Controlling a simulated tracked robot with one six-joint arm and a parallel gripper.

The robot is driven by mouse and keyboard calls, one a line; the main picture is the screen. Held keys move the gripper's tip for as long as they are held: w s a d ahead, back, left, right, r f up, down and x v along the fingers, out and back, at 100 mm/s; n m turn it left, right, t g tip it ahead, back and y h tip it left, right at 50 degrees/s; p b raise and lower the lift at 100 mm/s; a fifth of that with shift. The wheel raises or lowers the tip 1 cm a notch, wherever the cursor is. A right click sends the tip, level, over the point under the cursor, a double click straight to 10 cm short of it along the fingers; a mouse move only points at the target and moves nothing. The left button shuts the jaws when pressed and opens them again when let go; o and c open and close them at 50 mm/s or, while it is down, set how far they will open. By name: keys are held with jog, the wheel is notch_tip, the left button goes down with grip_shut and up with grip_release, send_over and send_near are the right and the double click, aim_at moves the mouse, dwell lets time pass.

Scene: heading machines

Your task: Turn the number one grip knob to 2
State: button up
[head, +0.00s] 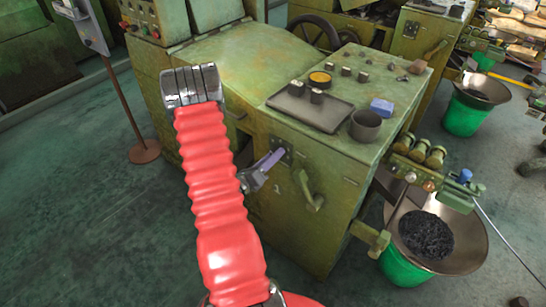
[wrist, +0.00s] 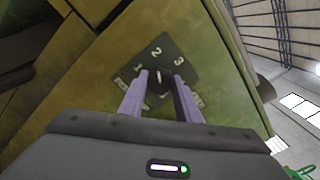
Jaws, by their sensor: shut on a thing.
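The grip knob (wrist: 158,79) is dark with a pale pointer mark. It sits on a dark dial plate (wrist: 157,60) numbered 1, 2 and 3, with small labels below. The pale mark runs roughly upward towards the 2; its exact setting is hard to tell. My gripper (wrist: 159,75) has its two purple fingers on either side of the knob, shut on it. The knob is hidden there.
A green handle (head: 309,190) sticks out right of the plate. Valves (head: 420,160) and a pan of dark bits (head: 425,235) stand right.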

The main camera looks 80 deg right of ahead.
jog(key=shift+w, duration=0.1)
dwell(0.4)
jog(key=o, duration=1.1)
jog(key=shift+c, duration=0.2)
jog(key=v, duration=1.3)
jog(key=shift+w+a, duration=0.15)
jog(key=shift+a, duration=0.15)
